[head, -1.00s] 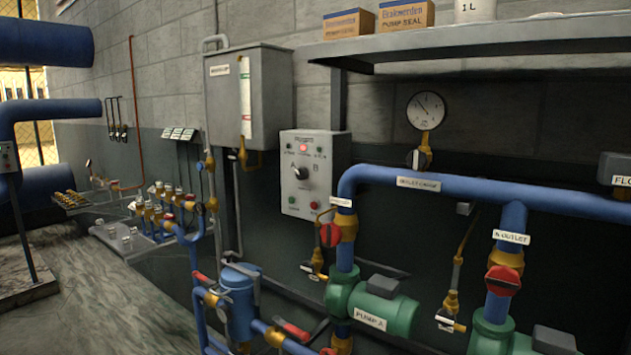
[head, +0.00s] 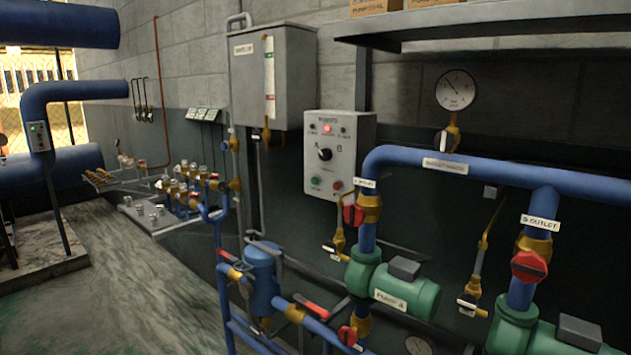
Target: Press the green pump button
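A light grey control panel (head: 350,155) is fixed to the wall near the middle of the head view. It has a black selector knob (head: 325,154) at its centre and a lit red lamp (head: 327,128) at the top. A small green button (head: 316,181) sits at its lower left. A red button (head: 338,185) sits at its lower right. Neither of my grippers shows in the view. Nothing covers the panel face.
Blue pipework (head: 480,172) with red valve handles runs right of the panel. A green pump (head: 405,287) stands below it. A grey tank box (head: 290,75) hangs left of the panel. The floor (head: 110,290) at the left is open.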

